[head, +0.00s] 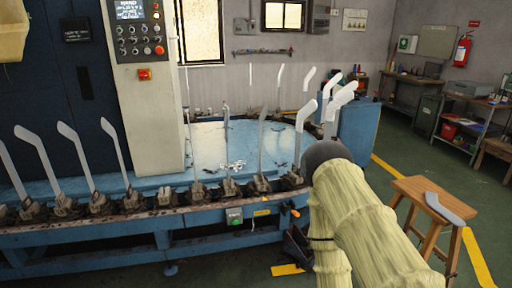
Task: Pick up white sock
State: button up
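A flat, pale grey sock-shaped piece (444,208) lies across the top of the wooden stool (412,191) at the right. It is the only loose sock-like piece I can make out; I cannot tell whether it is the white sock. My arm, in a pale yellow cover, rises from the bottom centre-right to a dark rounded end, to the left of the stool. My gripper's fingers do not show. Several whitish foot-shaped forms stand upright beyond the arm's end, including one white form (340,101); I cannot tell whether any wears a sock.
A blue boarding machine (130,232) with upright foot forms along its rim fills the left and middle. A control panel (137,32) stands above it. Green floor is open around the stool. A workbench (470,100) and fire extinguisher (462,48) are at the back right.

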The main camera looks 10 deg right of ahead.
aim_at(431, 197)
jog(key=z, duration=0.15)
jog(key=i, duration=0.45)
jog(key=z, duration=1.65)
jog(key=k, duration=0.25)
jog(key=z, duration=0.85)
jog(key=i, duration=1.1)
jog(key=u, duration=0.6)
jog(key=i, duration=0.55)
jog(key=u, duration=0.4)
